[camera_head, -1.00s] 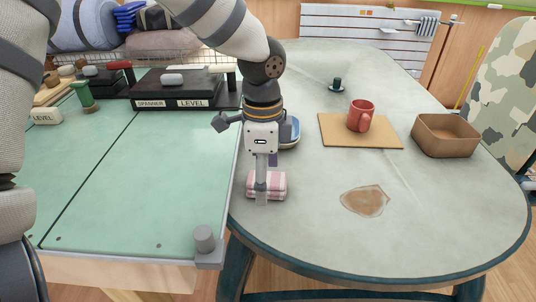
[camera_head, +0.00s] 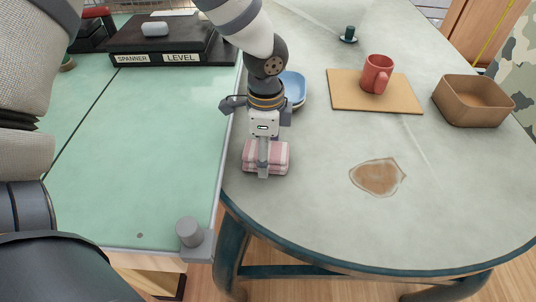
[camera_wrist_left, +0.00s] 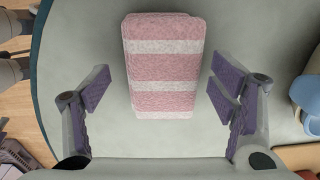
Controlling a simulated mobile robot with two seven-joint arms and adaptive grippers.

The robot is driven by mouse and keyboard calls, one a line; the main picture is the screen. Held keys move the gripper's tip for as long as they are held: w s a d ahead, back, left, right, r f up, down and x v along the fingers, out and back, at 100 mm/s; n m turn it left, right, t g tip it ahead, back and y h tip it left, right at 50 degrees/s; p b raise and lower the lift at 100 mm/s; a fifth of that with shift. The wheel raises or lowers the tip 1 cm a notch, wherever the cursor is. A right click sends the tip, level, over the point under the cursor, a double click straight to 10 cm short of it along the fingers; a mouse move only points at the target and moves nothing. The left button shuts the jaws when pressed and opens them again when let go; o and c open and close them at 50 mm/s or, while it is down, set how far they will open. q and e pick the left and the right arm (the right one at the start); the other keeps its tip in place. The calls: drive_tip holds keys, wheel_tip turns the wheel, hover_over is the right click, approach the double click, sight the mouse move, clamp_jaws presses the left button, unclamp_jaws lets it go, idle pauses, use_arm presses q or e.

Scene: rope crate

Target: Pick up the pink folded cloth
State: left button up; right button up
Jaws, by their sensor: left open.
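The pink folded cloth (camera_head: 280,158), with pale stripes, lies on the grey round-ended table near its left edge. It also shows in the left wrist view (camera_wrist_left: 165,98), lengthwise between the two fingers. My left gripper (camera_head: 263,172) points down at the cloth, and one finger covers part of it in the head view. In the left wrist view my left gripper (camera_wrist_left: 160,88) is open, with a finger on each side of the cloth and a small gap at both sides. I cannot tell how far the fingertips are above the table. My right gripper is not in view.
A blue bowl (camera_head: 293,88) stands just behind the gripper. A red mug (camera_head: 376,72) on a tan board (camera_head: 345,97) and a brown open box (camera_head: 470,103) are farther right. A green-topped bench (camera_head: 140,150) with a grey corner post (camera_head: 190,232) adjoins on the left. The table's front is clear.

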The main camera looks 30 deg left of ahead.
use_arm(q)
drive_tip(key=shift+f, duration=0.4)
drive_tip(key=shift+r, duration=0.1)
drive_tip(key=c, duration=1.2)
drive_tip(key=shift+c, duration=0.2)
wheel_tip(320, 180, up, 3)
drive_tip(key=shift+w, duration=0.15)
drive_tip(key=s+d+r+p, duration=0.2)
drive_tip(key=s+d+r, duration=0.5)
drive_tip(key=d+r, duration=0.3)
drive_tip(key=shift+d, duration=1.1)
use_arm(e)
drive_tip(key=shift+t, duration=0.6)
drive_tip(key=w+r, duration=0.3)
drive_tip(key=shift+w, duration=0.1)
